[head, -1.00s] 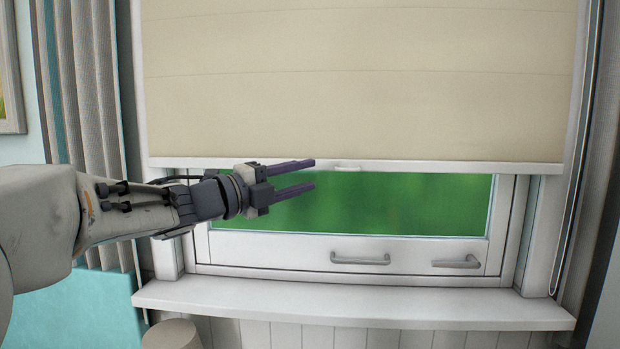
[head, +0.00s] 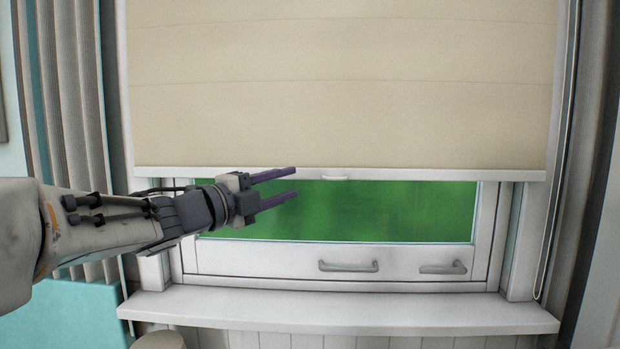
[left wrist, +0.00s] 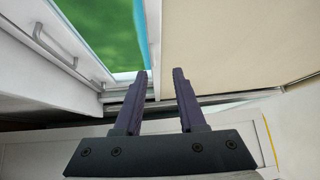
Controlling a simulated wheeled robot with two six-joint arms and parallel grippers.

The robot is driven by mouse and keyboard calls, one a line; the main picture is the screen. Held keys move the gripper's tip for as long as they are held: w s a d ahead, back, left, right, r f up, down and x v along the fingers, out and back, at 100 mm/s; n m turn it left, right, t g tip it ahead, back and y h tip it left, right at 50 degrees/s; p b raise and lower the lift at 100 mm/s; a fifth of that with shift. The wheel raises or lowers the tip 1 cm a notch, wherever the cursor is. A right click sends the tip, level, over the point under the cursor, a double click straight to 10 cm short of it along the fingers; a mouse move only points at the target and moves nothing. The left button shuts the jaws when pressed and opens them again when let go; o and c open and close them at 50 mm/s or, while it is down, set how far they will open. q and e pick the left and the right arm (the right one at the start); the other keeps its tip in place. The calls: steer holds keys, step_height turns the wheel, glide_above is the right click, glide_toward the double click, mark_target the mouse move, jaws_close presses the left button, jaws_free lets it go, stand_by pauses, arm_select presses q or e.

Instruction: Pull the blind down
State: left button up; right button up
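The beige blind (head: 340,95) covers most of the window in the head view, and a strip of green glass shows below it. Its white bottom bar (head: 430,174) has a small white pull tab (head: 335,178) near the middle. My left gripper (head: 297,182) is open and empty, its two purple fingers apart, pointing right just left of the tab and not visibly touching it. My right gripper is not in view.
The window frame has two handles (head: 348,266) (head: 442,268) below the glass. A white sill (head: 340,312) juts out beneath. Grey curtains (head: 72,130) hang at both sides, and a cord (head: 548,230) hangs at the right.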

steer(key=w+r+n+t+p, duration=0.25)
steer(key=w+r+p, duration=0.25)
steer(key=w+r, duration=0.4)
arm_select(q)
steer(key=s+f+n+g+y+p, duration=0.7)
steer(key=s+f+n+y+p, duration=0.35)
steer(key=s+n, duration=0.55)
arm_select(e)
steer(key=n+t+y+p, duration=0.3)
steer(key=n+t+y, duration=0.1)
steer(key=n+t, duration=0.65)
glide_toward(338, 179)
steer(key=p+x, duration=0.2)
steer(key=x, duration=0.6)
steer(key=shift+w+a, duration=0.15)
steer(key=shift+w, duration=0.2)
arm_select(q)
steer(key=s+a+f+n+g+y, duration=0.1)
steer(key=s+g, duration=0.5)
steer(key=s, duration=1.1)
steer(key=shift+f+n+g+y, duration=0.35)
steer(key=shift+f+n, duration=0.3)
steer(key=shift+n, duration=0.45)
steer(key=shift+s, duration=0.1)
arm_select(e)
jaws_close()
